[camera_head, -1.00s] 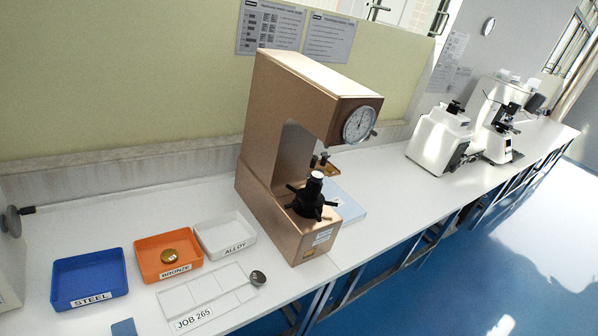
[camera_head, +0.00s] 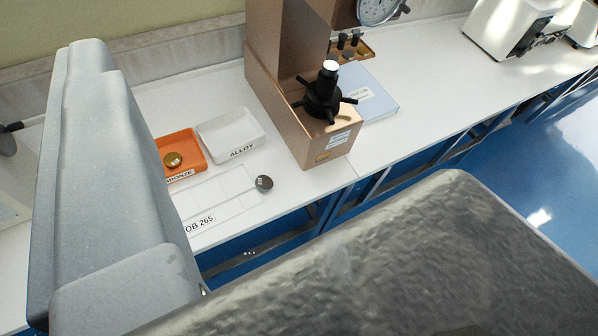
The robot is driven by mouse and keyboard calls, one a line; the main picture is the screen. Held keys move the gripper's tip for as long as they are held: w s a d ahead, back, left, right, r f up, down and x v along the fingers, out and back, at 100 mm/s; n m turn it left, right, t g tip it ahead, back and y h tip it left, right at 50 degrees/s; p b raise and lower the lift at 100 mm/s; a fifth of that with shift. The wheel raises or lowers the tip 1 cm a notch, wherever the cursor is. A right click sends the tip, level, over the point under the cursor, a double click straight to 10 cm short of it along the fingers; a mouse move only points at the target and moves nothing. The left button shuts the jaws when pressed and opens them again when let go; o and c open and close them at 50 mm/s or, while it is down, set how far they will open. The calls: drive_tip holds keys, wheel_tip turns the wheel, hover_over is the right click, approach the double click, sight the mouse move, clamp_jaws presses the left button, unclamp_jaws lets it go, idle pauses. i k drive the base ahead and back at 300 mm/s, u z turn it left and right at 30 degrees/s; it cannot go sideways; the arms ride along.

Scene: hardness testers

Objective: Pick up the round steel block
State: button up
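A small round dark-grey metal block (camera_head: 264,182), which looks like the steel one, lies at the right end of the white JOB 265 card (camera_head: 228,200) on the bench. A round brass-coloured block (camera_head: 173,160) lies in the orange BRONZE tray (camera_head: 194,147). The white ALLOY tray (camera_head: 217,127) is empty. The blue STEEL tray is out of sight now. Large grey parts of mine fill the left (camera_head: 110,190) and lower right (camera_head: 400,260). I cannot tell which parts belong to my gripper or how its fingers stand. Nothing is seen held.
A copper-coloured hardness tester (camera_head: 285,110) with a black handwheel (camera_head: 325,95) stands right of the trays. A pale blue pad (camera_head: 366,93) lies beside it. White instruments (camera_head: 510,28) stand farther right. The bench's front edge runs close to the card.

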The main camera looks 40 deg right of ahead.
sight(263, 183)
drive_tip(key=z, duration=0.2)
drive_tip(key=i, duration=1)
drive_tip(key=u, duration=0.1)
